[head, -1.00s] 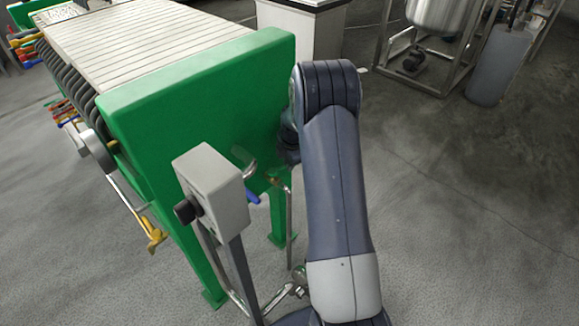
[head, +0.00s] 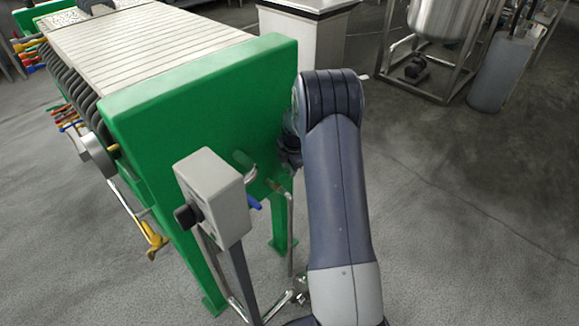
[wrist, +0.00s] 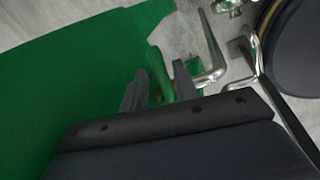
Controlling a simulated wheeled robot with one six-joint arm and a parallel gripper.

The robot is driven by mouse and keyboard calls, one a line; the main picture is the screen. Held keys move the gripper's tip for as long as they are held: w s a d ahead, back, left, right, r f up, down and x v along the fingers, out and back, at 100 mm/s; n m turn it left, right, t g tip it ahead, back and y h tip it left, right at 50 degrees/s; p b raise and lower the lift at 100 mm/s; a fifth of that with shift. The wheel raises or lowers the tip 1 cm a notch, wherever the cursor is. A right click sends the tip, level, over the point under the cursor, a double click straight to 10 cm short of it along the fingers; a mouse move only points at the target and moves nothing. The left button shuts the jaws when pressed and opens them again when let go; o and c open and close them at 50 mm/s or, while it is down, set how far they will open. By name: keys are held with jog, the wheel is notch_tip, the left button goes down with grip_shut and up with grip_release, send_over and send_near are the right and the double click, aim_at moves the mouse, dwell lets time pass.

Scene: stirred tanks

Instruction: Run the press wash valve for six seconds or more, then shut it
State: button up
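The press is a green end plate (head: 200,100) with a stack of pale plates (head: 140,38) behind it. A small blue lever (head: 253,202) shows low on the end plate, beside a bent metal pipe (head: 245,163); I take it as the wash valve's handle. My gripper (wrist: 157,80) shows in the wrist view with its two dark fingers apart. A brassy part (wrist: 166,92) shows between and beyond the fingers, near a bent metal pipe (wrist: 212,55). I cannot tell whether the fingers touch it. The blue lever is not clear in the wrist view. In the head view my arm hides the fingertips.
A grey control box (head: 212,192) with a black knob stands on a post in front of the press. A white cabinet (head: 300,35) stands behind. A steel tank (head: 440,18) in a frame and a grey cylinder (head: 500,70) are at the back right. The right floor is clear.

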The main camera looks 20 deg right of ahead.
jog(key=shift+o, duration=0.7)
notch_tip(320, 180, up, 11)
jog(key=s, duration=0.2)
jog(key=shift+d+f+p, duration=0.15)
jog(key=shift+f+p, duration=0.05)
jog(key=shift+p, duration=0.2)
